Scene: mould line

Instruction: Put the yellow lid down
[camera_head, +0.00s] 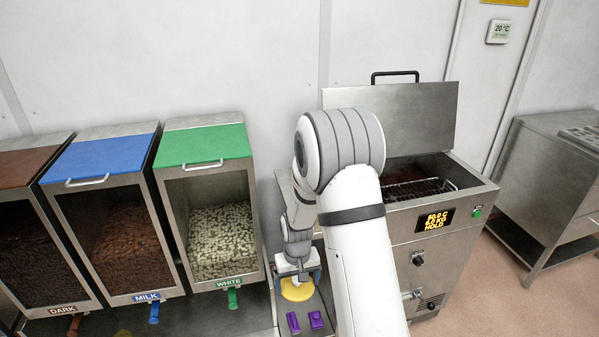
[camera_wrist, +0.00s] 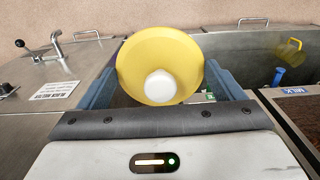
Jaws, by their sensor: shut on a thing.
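The yellow lid (camera_head: 296,291) is held by my gripper (camera_head: 298,271), low in the middle of the head view. In the wrist view the round yellow lid (camera_wrist: 160,45) has a pale round knob or spot and sits between the two blue-grey fingers of my gripper (camera_wrist: 166,75), which is shut on it. In the head view the lid is near the narrow metal surface beside the heated machine. I cannot tell whether it touches that surface.
Two purple pieces (camera_head: 293,322) lie on the surface just in front of the lid. Bins of dark, milk and white (camera_head: 217,230) chocolate stand to the left. The steel machine (camera_head: 440,270) with its hinged cover raised stands to the right, its basket open.

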